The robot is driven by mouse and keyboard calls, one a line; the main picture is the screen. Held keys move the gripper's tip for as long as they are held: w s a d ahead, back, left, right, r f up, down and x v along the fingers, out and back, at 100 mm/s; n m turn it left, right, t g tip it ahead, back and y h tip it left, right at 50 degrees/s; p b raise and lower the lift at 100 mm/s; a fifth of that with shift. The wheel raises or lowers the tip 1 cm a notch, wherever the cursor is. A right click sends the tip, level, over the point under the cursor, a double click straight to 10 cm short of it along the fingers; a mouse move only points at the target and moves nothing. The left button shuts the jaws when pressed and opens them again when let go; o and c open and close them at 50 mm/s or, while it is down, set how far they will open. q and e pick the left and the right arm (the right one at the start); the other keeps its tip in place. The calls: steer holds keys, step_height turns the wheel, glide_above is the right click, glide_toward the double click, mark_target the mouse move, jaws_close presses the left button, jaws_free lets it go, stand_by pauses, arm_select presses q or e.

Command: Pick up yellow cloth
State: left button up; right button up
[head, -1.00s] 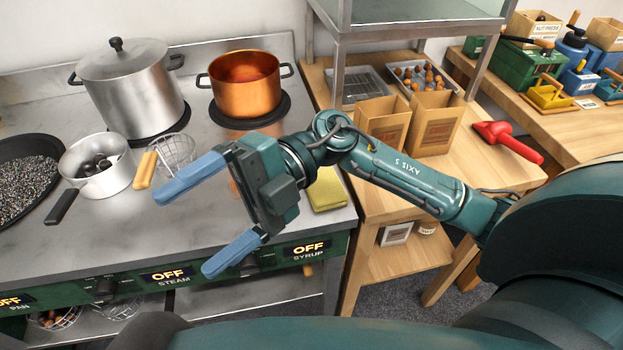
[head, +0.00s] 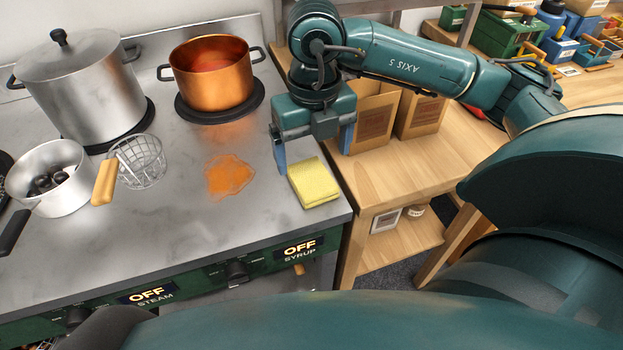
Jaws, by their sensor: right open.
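The yellow cloth (head: 314,183) lies folded flat on the steel counter near its right edge. My right gripper (head: 313,155) points down above and just behind the cloth. Its blue fingers are spread apart, one on the left and one on the right of the cloth's far end, with nothing held between them. I cannot tell how high the fingertips are above the counter. My left gripper is not in view.
An orange spill (head: 229,177) lies left of the cloth. A copper pot (head: 211,80), a wire basket (head: 141,168), a small saucepan (head: 68,190) and a large steel pot (head: 85,95) stand on the counter (head: 180,225). Paper bags (head: 370,115) stand on the wooden table at right.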

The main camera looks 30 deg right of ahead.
mark_target(312, 177)
steer(key=shift+w+f, duration=0.2)
steer(key=shift+f, duration=1.35)
steer(key=shift+w+f, duration=0.15)
steer(key=shift+f, duration=1.4)
steer(key=shift+c, duration=0.2)
steer(key=c, duration=1)
